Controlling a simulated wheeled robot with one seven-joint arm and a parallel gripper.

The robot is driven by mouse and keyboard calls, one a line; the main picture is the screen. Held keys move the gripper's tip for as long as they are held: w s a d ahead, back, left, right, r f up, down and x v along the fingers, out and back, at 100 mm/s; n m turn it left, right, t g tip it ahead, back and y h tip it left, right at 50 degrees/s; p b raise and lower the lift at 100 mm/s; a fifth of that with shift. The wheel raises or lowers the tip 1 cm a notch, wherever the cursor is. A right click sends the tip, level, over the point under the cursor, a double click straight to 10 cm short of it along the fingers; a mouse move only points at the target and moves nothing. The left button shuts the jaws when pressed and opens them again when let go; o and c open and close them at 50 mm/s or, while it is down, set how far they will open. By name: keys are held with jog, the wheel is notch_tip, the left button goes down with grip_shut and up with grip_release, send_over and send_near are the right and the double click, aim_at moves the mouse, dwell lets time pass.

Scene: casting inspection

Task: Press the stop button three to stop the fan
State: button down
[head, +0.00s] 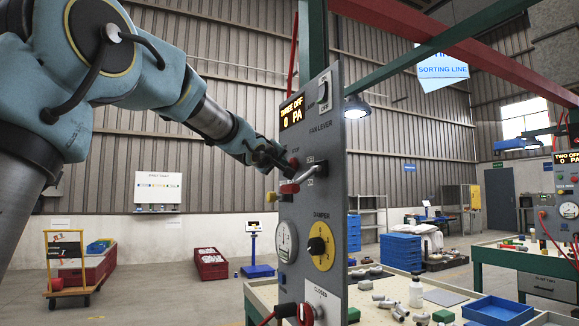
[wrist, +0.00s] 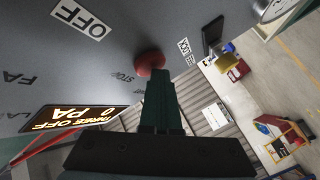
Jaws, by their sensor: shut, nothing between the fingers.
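The panel of station three (head: 338,215) is a grey upright plate. Its display (head: 292,111) reads "THREE OFF" and "0 PA"; it also shows upside down in the wrist view (wrist: 66,121). The red stop button (wrist: 150,60) is a round knob on the panel, beside the small word "STOP". It also shows in the head view (head: 293,163). My gripper (wrist: 156,76) is shut and empty, its fingertips at the button and covering its lower part. Whether they touch or press it I cannot tell. The fan lever switch (head: 323,95) is above, near an "OFF" label.
A bench (head: 262,299) with castings and a blue tray (head: 497,310) stands behind. Another panel (head: 566,200) reads "TWO OFF" at right.

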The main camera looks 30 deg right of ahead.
jog(key=shift+a+p, duration=0.75)
jog(key=shift+a, duration=0.15)
jog(key=shift+w, duration=0.1)
jog(key=a+p, duration=0.4)
jog(key=a, duration=0.1)
jog(key=shift+w+p, duration=0.3)
jog(key=shift+p, duration=0.05)
dwell(0.4)
